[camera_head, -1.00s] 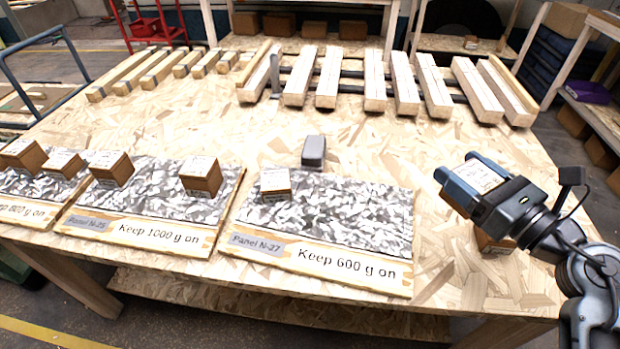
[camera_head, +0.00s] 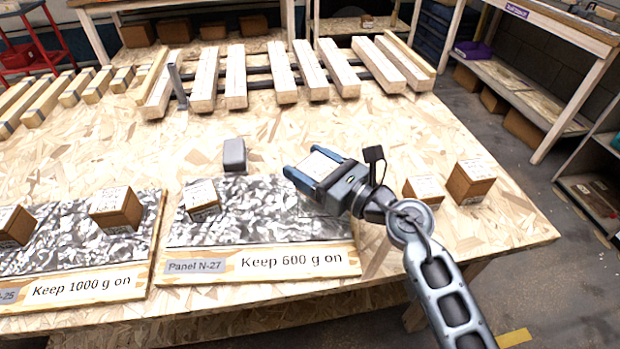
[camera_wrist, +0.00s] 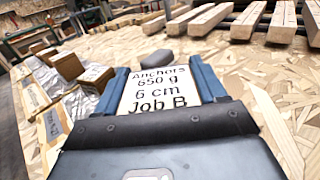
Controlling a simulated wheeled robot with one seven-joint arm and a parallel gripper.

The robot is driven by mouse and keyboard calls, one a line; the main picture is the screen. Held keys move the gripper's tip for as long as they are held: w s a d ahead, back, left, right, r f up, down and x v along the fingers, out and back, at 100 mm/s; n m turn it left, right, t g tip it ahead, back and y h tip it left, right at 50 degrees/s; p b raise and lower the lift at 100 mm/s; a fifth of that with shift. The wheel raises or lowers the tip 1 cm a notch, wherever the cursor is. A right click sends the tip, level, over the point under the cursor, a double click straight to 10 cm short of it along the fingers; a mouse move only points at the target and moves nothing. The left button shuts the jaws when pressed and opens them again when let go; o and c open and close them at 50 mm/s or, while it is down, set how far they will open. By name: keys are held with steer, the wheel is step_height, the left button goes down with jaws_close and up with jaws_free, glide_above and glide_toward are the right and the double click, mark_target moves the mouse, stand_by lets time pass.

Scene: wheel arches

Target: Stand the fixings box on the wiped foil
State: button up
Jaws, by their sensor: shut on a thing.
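My gripper (camera_head: 311,162) is shut on a fixings box (camera_head: 322,164), its blue fingers on either side. In the wrist view the box's white label (camera_wrist: 158,88) reads "Anchors 650 g 6 cm Job B". The gripper and box are over the back right part of Panel N-27's foil (camera_head: 250,218); the gap below is hard to judge. That panel's board reads "Keep 600 g on". A small cardboard box (camera_head: 203,204) stands at the left of this foil. The neighbouring foil (camera_head: 70,222), marked "Keep 1000 g on", bears other boxes.
A grey rounded block (camera_head: 234,156) stands just behind Panel N-27. Two cardboard boxes, a smaller one (camera_head: 424,191) and a larger one (camera_head: 470,183), stand on the bare table (camera_head: 400,125) to the right. Several timber lengths (camera_head: 283,78) lie along the back.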

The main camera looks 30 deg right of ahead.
steer(key=shift+f+b, duration=0.5)
steer(key=shift+f, duration=1.25)
steer(key=shift+f, duration=0.15)
steer(key=o, duration=1.6)
steer(key=shift+s, duration=0.2)
steer(key=b+v, duration=0.1)
steer(key=v, duration=1)
steer(key=shift+s+d, duration=0.2)
steer(key=shift+s, duration=0.15)
